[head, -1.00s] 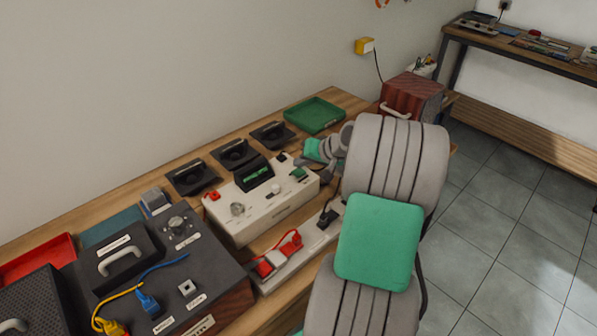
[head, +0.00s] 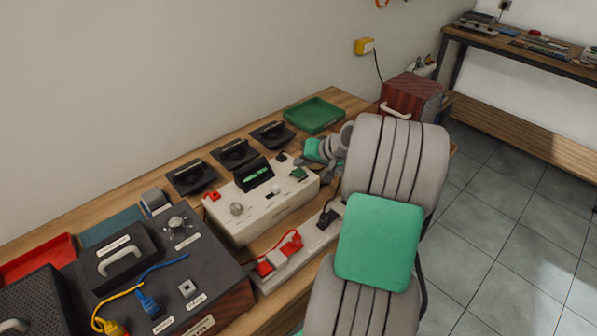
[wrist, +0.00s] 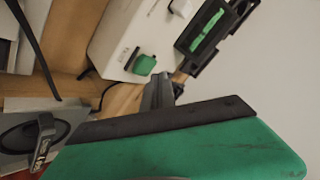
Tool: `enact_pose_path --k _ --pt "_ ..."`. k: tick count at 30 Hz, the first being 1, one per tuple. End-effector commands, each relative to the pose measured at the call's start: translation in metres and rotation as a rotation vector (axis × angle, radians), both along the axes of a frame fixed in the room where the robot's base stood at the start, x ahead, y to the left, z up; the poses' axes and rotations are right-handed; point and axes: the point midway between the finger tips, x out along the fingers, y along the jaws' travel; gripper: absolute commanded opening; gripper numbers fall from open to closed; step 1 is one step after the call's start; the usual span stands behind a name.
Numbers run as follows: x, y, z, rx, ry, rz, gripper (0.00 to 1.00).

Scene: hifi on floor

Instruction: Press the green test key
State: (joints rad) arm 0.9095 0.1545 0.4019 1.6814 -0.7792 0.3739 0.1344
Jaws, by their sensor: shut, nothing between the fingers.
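The green test key (head: 298,174) is a small green block at the right end of the top of a cream instrument box (head: 250,218). In the wrist view the green key (wrist: 144,65) stands beside a small black slot on the cream face. My gripper (wrist: 158,90) is shut and empty. Its grey fingertips are close to the key, just below it in the wrist picture, with a narrow gap visible between them. In the head view my gripper (head: 326,170) is at the right end of the box, partly hidden by my own arm.
A black display with a green readout (head: 258,173) rises from the box. A power strip (head: 300,252) with a red plug lies in front. Black holders (head: 234,153) and a green tray (head: 314,115) stand behind. A dark console (head: 165,275) with cables is at left.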

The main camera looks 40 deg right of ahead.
Motion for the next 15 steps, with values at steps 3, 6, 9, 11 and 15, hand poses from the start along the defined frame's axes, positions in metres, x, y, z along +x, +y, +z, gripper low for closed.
enact_pose_path --k 3,6,9,11,15 --pt "0.0000 0.0000 0.0000 0.000 0.000 0.000 0.00" --pt "0.0000 0.0000 0.0000 0.000 0.000 0.000 0.00" --pt "0.0000 0.0000 -0.0016 0.000 0.000 0.000 0.00" --pt "0.0000 0.0001 -0.0040 0.000 0.000 0.000 0.00" --pt "0.0001 -0.0001 -0.0090 0.000 0.000 0.000 0.00"
